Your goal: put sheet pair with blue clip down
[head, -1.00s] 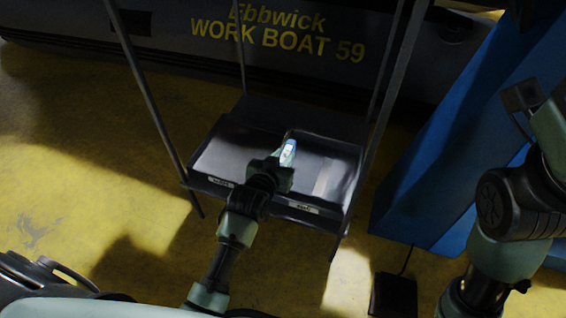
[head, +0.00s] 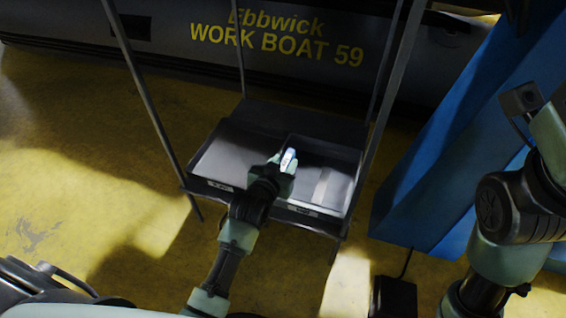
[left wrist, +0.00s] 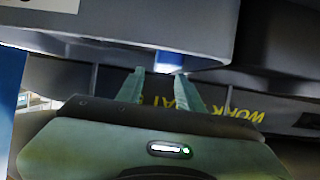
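My left gripper (head: 282,162) is over the dark two-part tray rack, near the divider between the left tray (head: 222,158) and the right tray (head: 340,188). A small blue and white piece, which looks like the blue clip (head: 289,157), is at its fingertips. In the left wrist view the fingers (left wrist: 162,78) stand apart, with the blue piece (left wrist: 168,62) just beyond their tips against a grey surface. The sheets cannot be told apart from the dark tray. My right arm is at the right; its fingers do not show.
Thin dark posts rise at the rack's corners. A dark boat (head: 165,50) lettered "WORK BOAT 59" lies behind it. A large blue structure (head: 425,200) stands to the right. Yellow floor (head: 70,190) is open at the left.

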